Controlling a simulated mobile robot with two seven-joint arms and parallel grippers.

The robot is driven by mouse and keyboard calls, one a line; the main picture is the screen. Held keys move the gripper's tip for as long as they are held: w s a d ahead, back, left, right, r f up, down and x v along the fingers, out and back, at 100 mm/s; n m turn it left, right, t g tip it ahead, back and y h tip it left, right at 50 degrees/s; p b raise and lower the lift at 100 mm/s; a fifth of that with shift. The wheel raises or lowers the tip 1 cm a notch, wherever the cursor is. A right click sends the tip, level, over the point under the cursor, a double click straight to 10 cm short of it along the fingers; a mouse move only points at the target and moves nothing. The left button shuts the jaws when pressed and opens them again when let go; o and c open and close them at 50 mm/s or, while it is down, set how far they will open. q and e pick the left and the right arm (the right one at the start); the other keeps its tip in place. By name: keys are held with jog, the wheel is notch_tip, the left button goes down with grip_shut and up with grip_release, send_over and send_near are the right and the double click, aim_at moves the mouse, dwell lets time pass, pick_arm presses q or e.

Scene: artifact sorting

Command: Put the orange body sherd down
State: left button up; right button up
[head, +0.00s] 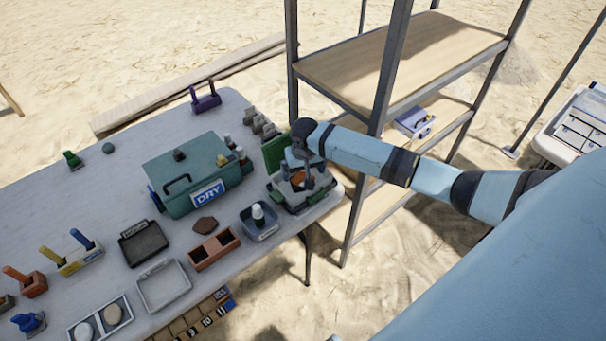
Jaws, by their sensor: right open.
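The orange body sherd (297,179) shows as a small orange-brown patch in the grey, green-trimmed box (288,204) at the table's right end. My right gripper (308,182) is over that box, pointing down, with its fingers open around or just above the sherd. Whether the sherd touches the fingers or the box floor is too small to tell. The box's green lid (275,152) stands raised behind it. My left gripper is out of the picture.
A teal DRY box (190,180) stands left of the gripper. A grey bin with a white bottle (258,222), a brown sherd (205,224) and an orange two-part tray (214,250) lie in front. Shelf posts (384,75) rise close behind my right arm.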

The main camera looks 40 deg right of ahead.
notch_tip(320, 180, up, 10)
jog(key=s, duration=0.1)
jog(key=shift+a+f, duration=0.15)
jog(key=shift+f, duration=0.1)
